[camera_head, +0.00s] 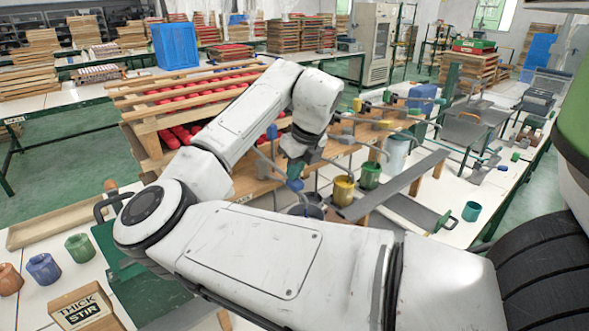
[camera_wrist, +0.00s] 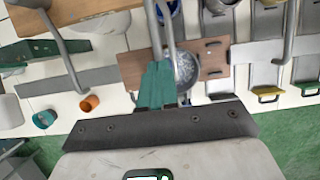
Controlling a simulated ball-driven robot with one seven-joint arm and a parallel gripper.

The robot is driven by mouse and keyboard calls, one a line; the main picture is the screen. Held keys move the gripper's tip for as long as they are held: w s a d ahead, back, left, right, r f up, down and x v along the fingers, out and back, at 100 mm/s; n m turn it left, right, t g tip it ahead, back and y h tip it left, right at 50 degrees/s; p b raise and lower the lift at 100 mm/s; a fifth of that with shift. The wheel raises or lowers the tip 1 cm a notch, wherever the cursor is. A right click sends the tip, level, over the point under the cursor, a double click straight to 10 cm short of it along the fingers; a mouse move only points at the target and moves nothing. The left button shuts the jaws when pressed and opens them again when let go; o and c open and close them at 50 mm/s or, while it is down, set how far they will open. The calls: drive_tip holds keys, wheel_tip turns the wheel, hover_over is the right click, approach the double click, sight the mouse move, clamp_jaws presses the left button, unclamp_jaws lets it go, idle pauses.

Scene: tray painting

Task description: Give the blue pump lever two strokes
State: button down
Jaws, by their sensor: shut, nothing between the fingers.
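My gripper (camera_head: 296,170) is at the end of my arm, over the row of pump levers. Its teal fingers are together and empty in the wrist view (camera_wrist: 156,85). A blue lever knob (camera_head: 295,184) sits just below the fingertips in the head view, on a bent grey rod. I cannot tell whether the fingers touch it. Another blue knob (camera_head: 272,132) shows further up, beside my wrist. In the wrist view a grey rod (camera_wrist: 167,30) runs down close to the fingers; its end is hidden behind them, near a grey pail (camera_wrist: 184,72).
A yellow pail (camera_head: 343,191), a green pail (camera_head: 370,176) and a white pail (camera_head: 397,155) stand right of my gripper, among other levers. Several cups, including a blue one (camera_head: 43,268), stand at the left. A teal cup (camera_head: 471,211) stands at the right.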

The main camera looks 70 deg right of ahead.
wheel_tip(320, 180, up, 9)
drive_tip(key=p, duration=0.6)
drive_tip(key=shift+p, duration=0.35)
idle(0.5)
